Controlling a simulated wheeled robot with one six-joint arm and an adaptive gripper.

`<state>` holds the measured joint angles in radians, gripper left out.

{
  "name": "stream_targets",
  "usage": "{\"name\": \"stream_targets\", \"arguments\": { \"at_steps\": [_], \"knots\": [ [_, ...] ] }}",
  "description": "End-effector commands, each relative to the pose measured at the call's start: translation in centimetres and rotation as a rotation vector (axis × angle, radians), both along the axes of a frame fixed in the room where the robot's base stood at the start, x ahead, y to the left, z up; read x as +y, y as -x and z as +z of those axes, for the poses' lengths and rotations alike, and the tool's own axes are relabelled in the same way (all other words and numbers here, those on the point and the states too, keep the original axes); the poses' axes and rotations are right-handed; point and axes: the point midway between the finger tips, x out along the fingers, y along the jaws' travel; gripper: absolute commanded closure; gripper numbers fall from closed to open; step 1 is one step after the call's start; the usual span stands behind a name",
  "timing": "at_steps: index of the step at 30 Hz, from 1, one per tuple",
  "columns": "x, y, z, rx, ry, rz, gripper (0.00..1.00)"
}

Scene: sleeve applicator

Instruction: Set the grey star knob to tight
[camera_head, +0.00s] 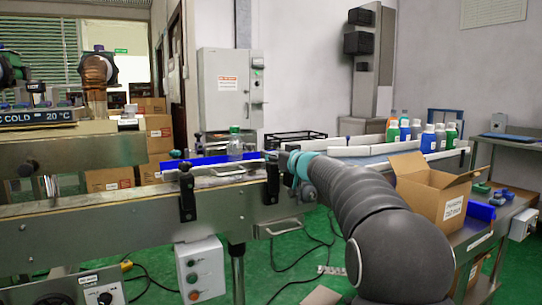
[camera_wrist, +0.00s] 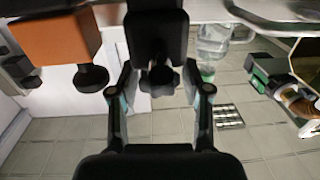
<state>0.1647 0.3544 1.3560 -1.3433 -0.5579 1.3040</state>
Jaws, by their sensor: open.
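A dark grey star knob (camera_wrist: 160,82) sits on the end of a black clamp block (camera_wrist: 157,35) in the wrist view. My gripper (camera_wrist: 158,73) is open, with one finger on each side of the knob. I cannot tell whether the fingers touch it. No tight or loose mark is readable, so the knob's setting cannot be told. In the head view my gripper (camera_head: 287,163) is at the conveyor's near side by the right black bracket (camera_head: 272,178), and my arm hides part of it. The knob is not clear there.
An orange block with a black round knob (camera_wrist: 91,78) is left of my gripper. A clear bottle (camera_head: 235,146) stands on the conveyor (camera_head: 120,225). An open carton (camera_head: 425,205) stands right of my arm.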

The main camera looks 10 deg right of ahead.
Motion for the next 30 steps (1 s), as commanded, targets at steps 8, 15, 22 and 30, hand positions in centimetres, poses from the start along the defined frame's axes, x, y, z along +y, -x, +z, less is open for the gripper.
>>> {"name": "stream_targets", "arguments": {
  "at_steps": [8, 15, 22, 30],
  "knots": [
    [0.1, 0.0, 0.0, 0.0, 0.0, 0.001, 0.98],
    [0.6, 0.0, 0.0, 0.0, -0.001, 0.004, 0.98],
    [0.5, 0.0, 0.0, -0.002, -0.001, -0.003, 0.98],
    [0.4, 0.0, 0.0, -0.004, 0.001, -0.023, 0.98]
  ]
}}
